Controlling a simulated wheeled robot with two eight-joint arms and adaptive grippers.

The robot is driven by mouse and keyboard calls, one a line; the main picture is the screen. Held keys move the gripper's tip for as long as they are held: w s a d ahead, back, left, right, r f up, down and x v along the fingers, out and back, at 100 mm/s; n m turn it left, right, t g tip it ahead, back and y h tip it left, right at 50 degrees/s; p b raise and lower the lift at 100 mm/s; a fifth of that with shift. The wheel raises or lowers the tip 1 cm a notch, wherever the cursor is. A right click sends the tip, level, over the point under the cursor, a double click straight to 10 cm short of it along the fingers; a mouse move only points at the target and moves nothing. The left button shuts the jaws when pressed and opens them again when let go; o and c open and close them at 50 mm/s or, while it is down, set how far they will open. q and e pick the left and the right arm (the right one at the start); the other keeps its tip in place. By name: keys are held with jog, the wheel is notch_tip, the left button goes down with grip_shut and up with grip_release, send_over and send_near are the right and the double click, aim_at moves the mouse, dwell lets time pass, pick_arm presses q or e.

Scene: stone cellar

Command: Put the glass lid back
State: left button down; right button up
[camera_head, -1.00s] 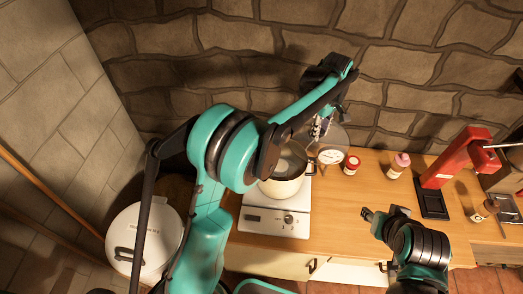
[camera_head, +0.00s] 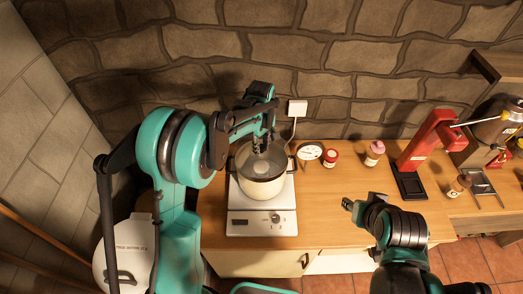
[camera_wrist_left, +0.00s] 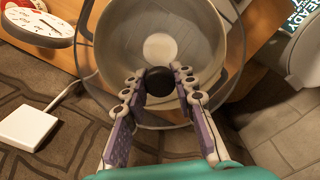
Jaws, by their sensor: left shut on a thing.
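The cream pot (camera_head: 262,187) stands on the white hotplate (camera_head: 238,222). It also shows in the left wrist view (camera_wrist_left: 215,72), with a pale round patch inside. My left gripper (camera_head: 261,148) is above the pot, pointing down. In the left wrist view my left gripper (camera_wrist_left: 160,88) is shut on the black knob (camera_wrist_left: 160,76) of the glass lid (camera_wrist_left: 92,84). The clear lid spreads over the pot opening; whether its rim touches the pot I cannot tell. My right gripper (camera_head: 352,206) is over the table, right of the hotplate; its fingers are too small to read.
A round dial (camera_head: 310,151), a red-lidded jar (camera_head: 331,157) and a pink-capped bottle (camera_head: 374,153) stand right of the pot. A red stand (camera_head: 425,140) is farther right. A white round container (camera_head: 126,250) is at lower left. The wall is close behind.

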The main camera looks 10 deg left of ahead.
aim_at(262, 153)
pick_arm(q)
notch_tip(262, 153, down, 2)
jog(key=shift+w+f, duration=0.1)
jog(key=shift+f, duration=0.05)
jog(key=shift+f+b, duration=0.6)
jog(key=shift+b, duration=0.05)
jog(key=c, duration=1.2)
grip_release()
